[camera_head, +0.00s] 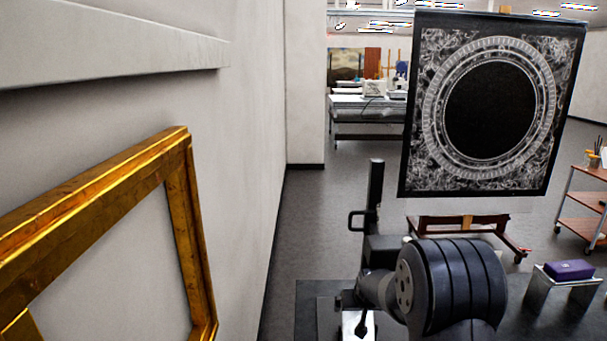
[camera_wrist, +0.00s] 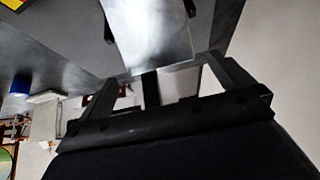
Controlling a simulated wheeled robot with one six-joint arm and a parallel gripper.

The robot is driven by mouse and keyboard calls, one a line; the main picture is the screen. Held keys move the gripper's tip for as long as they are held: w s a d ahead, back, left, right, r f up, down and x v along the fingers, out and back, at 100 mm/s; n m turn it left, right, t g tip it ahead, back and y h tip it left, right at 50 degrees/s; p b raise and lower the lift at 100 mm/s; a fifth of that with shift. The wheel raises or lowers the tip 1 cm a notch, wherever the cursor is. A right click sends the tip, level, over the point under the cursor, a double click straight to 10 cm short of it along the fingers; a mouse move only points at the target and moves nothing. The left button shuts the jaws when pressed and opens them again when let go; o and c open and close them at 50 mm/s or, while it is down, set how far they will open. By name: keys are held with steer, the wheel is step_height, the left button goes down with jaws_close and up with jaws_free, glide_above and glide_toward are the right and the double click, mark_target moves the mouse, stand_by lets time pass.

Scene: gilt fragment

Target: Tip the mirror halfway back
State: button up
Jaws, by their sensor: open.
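No clearly recognisable mirror shows in either view. A gilt frame (camera_head: 95,203) stands close by at the left in the head view, beside the pale wall; I cannot tell whether its grey inside is glass or wall. A black panel (camera_head: 418,150) with a pale ring ornament around a dark disc stands upright, slightly turned, at the right. My gripper (camera_wrist: 180,88) is open in the wrist view, with nothing seen held between its fingers. It is well apart from the gilt frame and the panel. My arm hides part of the floor in the head view.
A wooden stand (camera_head: 465,222) is low behind my arm. A long table (camera_head: 370,103) is far back. Open grey floor (camera_head: 315,230) runs beside the wall.

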mark_target(358, 313)
steer(key=b+v, duration=0.1)
steer(key=v, duration=0.4)
steer(key=p+x, duration=0.3)
steer(key=x, duration=0.8)
steer(key=shift+w+f, duration=0.1)
steer(key=shift+f, duration=0.1)
steer(key=shift+r+t, duration=0.2)
steer(key=shift+t, duration=0.3)
steer(key=t+b, duration=0.1)
steer(key=b, duration=0.1)
steer(key=shift+s+d+b, duration=0.1)
steer(key=shift+s+b, duration=0.15)
steer(key=shift+b, duration=0.5)
steer(key=t+b, duration=0.1)
steer(key=b, duration=0.6)
steer(key=s+r+t+b, duration=0.1)
steer(key=t+b, duration=0.1)
steer(key=b, duration=0.5)
steer(key=shift+r+t+b, duration=0.15)
steer(key=shift+t+b, duration=0.35)
steer(key=shift+b, duration=0.65)
steer(key=shift+s+r+b, duration=0.1)
steer(key=shift+r+b, duration=0.1)
steer(key=shift+b, duration=0.2)
steer(key=shift+s, duration=0.1)
